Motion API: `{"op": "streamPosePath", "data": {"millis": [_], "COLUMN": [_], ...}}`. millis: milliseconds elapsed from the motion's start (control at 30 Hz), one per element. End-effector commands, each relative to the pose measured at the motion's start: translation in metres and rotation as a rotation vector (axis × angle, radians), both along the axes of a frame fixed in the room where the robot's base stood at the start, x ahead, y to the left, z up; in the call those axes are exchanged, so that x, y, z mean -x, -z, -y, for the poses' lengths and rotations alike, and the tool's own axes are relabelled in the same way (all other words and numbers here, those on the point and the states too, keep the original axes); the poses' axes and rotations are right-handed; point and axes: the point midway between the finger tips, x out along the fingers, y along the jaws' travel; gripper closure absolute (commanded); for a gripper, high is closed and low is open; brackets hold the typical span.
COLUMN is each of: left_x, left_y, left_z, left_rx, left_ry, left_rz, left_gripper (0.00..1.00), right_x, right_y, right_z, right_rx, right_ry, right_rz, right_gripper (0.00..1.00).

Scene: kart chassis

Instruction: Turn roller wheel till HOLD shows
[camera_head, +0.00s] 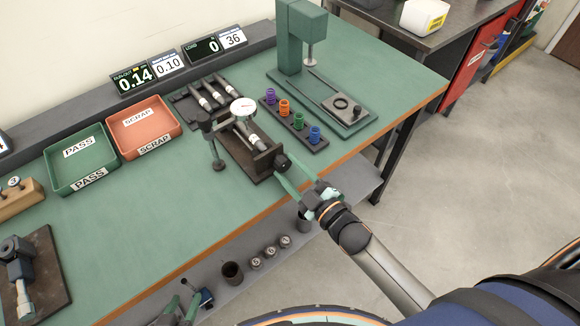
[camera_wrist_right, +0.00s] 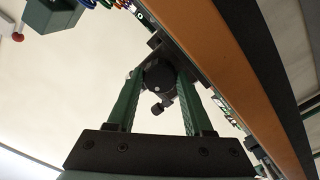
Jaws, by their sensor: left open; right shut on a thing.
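The roller wheel is a small black knob (camera_head: 283,162) at the front end of the dark roller fixture (camera_head: 240,160), near the bench's front edge. My right gripper (camera_head: 284,172) is shut on it; the wrist view shows the dark wheel (camera_wrist_right: 158,78) between the two green fingers. A roller lies in the fixture under a white dial gauge (camera_head: 243,109). A dark readout (camera_head: 134,77) at the back shows 0.14, with a small yellow patch too small to read. My left gripper (camera_head: 183,299) is open at the bottom, low in front of the bench.
A green PASS tray (camera_head: 82,180) and an orange SCRAP tray (camera_head: 143,147) stand left of the fixture. Several rollers lie in a rack (camera_head: 192,108) behind. Coloured springs (camera_head: 285,106) and a green press (camera_head: 300,45) stand to the right. A lower shelf (camera_head: 235,290) holds small cups.

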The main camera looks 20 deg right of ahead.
Motion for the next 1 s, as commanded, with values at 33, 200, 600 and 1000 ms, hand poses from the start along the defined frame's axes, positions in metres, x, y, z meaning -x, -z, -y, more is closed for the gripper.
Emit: {"op": "streamPosePath", "data": {"millis": [33, 200, 600, 1000], "left_x": [0.000, 0.000, 0.000, 0.000], "left_y": [-0.003, -0.007, -0.017, -0.023], "left_z": [0.000, 0.000, 0.000, 0.000], "left_rx": [0.000, 0.000, 0.000, 0.000], "left_ry": [0.000, 0.000, 0.000, 0.000], "left_rz": [0.000, 0.000, 0.000, 0.000], "left_gripper": [0.50, 0.50, 0.50, 0.50], "right_x": [0.000, 0.000, 0.001, 0.000], "right_y": [-0.001, 0.000, 0.000, 0.000], "right_z": [0.000, 0.000, -0.001, -0.001], "right_rx": [-0.023, -0.103, -0.290, -0.477], "right_ry": [0.000, 0.001, -0.001, 0.000], "right_rz": [-0.010, -0.040, -0.107, -0.175], "right_gripper": [1.00, 1.00, 1.00, 1.00]}}
